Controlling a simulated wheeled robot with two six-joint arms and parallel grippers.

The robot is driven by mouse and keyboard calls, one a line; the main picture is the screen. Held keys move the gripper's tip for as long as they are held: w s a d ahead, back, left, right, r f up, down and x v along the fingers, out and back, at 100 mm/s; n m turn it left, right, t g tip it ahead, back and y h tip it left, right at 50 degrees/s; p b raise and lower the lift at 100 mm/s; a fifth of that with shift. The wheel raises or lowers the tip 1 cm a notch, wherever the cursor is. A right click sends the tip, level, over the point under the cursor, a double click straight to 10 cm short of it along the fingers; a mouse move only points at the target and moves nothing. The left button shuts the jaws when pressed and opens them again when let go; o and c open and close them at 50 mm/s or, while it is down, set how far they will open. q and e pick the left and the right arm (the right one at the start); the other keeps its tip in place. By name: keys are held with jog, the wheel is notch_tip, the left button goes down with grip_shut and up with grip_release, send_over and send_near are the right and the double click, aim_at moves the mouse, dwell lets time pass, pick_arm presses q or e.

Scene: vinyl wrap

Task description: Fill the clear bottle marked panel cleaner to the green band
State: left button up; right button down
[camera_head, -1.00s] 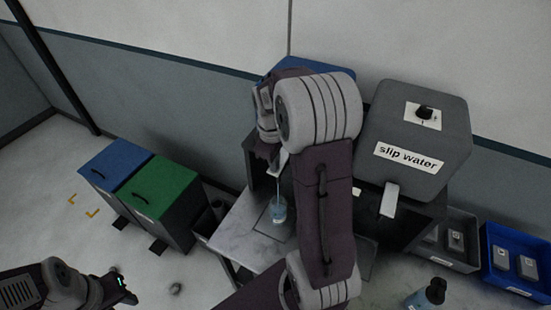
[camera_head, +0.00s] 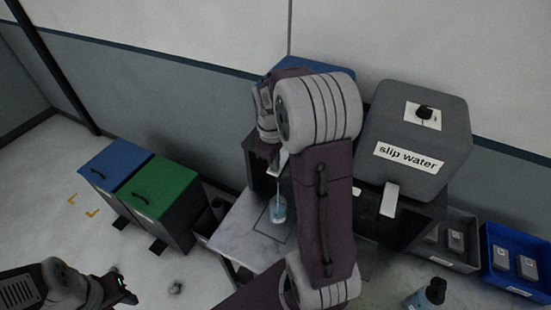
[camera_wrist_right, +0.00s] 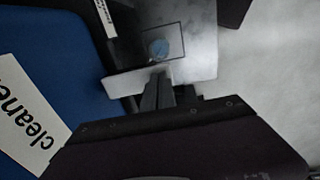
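The small clear bottle (camera_head: 278,211) stands on the pale counter below the blue dispenser, with blue liquid in it; its label and green band are too small to make out. From above it shows as a blue round shape (camera_wrist_right: 159,48) inside a dark square outline. The blue dispenser (camera_wrist_right: 45,50), with "cleaner" on its label, is mostly hidden by my right arm in the head view. My right gripper (camera_wrist_right: 157,88) has its fingers together at the dispenser's white lever (camera_wrist_right: 125,84), seemingly touching it. My left gripper (camera_head: 125,287) is low at the left, away from the counter.
A grey "slip water" dispenser (camera_head: 418,135) stands to the right. A capped bottle (camera_head: 430,295) is at the lower right. Grey (camera_head: 447,236) and blue (camera_head: 515,262) bins hold small items. Blue-lidded (camera_head: 113,165) and green-lidded (camera_head: 157,190) bins stand on the floor at left.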

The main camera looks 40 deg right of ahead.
dwell(0.8)
pick_arm(q)
jog(key=shift+r+p, duration=0.85)
pick_arm(e)
jog(key=shift+r, duration=0.85)
